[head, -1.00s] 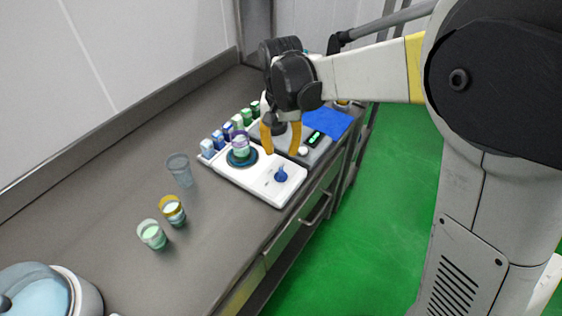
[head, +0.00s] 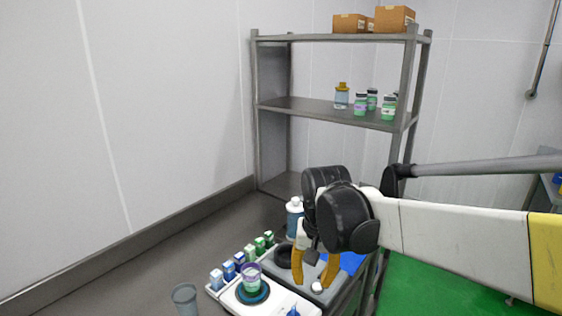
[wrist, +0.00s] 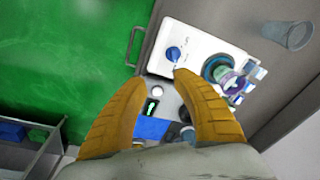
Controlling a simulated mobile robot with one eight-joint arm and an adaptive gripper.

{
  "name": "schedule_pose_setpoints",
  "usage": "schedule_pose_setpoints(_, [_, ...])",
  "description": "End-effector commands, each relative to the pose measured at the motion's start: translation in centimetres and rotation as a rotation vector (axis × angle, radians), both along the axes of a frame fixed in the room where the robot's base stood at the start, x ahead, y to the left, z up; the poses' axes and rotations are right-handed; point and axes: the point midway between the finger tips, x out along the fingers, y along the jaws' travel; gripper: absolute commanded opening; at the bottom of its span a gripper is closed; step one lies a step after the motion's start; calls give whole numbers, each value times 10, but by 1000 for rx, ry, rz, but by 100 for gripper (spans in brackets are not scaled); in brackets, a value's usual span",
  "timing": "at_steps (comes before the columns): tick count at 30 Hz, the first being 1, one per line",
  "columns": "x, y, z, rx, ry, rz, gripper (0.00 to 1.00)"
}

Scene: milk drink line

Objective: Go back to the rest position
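My gripper (head: 315,272) is open and empty, its two orange fingers apart. In the head view it is above the grey device and beside the white device (head: 228,297) on the counter. In the wrist view my gripper (wrist: 160,85) points down, with the white device (wrist: 190,42) and its blue knob (wrist: 173,54) beyond the fingertips. A cup with a purple rim (head: 251,279) stands on the round dark teal plate of the white device. My arm reaches in from the right of the head view.
Several small cartons (head: 239,259) stand in a row behind the devices. A clear cup (head: 185,299) is on the counter at left. A white bottle (head: 294,219) stands behind my gripper. A metal shelf (head: 325,108) with jars and boxes stands at the back. Green floor (wrist: 65,60) is free beside the counter.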

Motion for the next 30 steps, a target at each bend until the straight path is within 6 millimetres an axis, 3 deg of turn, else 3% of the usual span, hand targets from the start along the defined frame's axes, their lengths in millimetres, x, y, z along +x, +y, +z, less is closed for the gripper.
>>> schedule_pose_setpoints(3, [-34,-32,20,10,-99,19,33])
schedule_pose_setpoints(7, [-69,-61,30,5,-215,44,33])
schedule_pose_setpoints(15, [-131,-104,24,-41,-425,90,33])
schedule_pose_setpoints(21, [-148,-115,15,-69,-497,106,33])
schedule_pose_setpoints(30, [-150,-116,14,-73,-506,109,33])
